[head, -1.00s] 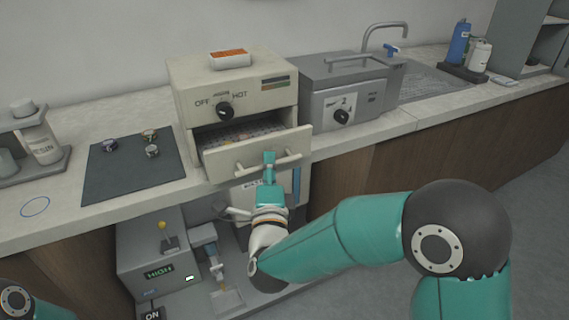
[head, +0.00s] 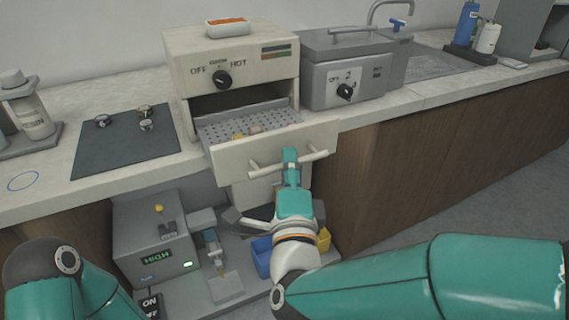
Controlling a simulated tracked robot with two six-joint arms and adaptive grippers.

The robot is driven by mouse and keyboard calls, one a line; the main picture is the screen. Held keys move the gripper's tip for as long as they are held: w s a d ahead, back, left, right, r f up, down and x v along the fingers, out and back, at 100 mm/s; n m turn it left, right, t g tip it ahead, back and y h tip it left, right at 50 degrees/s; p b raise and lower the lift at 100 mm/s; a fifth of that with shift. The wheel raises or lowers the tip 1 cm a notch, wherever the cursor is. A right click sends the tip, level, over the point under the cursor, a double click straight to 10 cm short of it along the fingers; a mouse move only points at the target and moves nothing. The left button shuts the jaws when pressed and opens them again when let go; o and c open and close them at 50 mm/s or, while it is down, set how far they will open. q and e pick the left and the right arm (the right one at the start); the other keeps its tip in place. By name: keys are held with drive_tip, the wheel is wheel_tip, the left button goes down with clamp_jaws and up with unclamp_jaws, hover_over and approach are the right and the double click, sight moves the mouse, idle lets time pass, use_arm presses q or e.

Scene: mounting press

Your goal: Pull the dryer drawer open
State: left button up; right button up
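The dryer (head: 270,65) is a cream box on the counter with an OFF/HOT knob (head: 222,79). Its drawer (head: 232,160) stands well out from the body, showing a perforated tray floor (head: 240,123) with small coloured pieces on it. The drawer front has a cream bar handle (head: 314,156). My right gripper (head: 290,157) is at the middle of that bar, its teal fingers closed around it. My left arm shows at the lower left; its gripper is out of view.
A grey unit with a knob (head: 345,91) stands right of the dryer. A dark mat (head: 95,155) with several small pieces lies on the left. Below are a grey box reading HIGH (head: 150,225) and a blue bin (head: 262,257). An orange-filled dish (head: 228,28) sits on top.

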drive_tip(key=o, duration=0.4)
drive_tip(key=shift+a+f, duration=0.1)
drive_tip(key=shift+f, duration=0.05)
drive_tip(key=s+f, duration=0.1)
drive_tip(key=s, duration=0.6)
drive_tip(key=shift+s+f, duration=0.15)
drive_tip(key=shift+s, duration=0.1)
drive_tip(key=shift+a, duration=0.1)
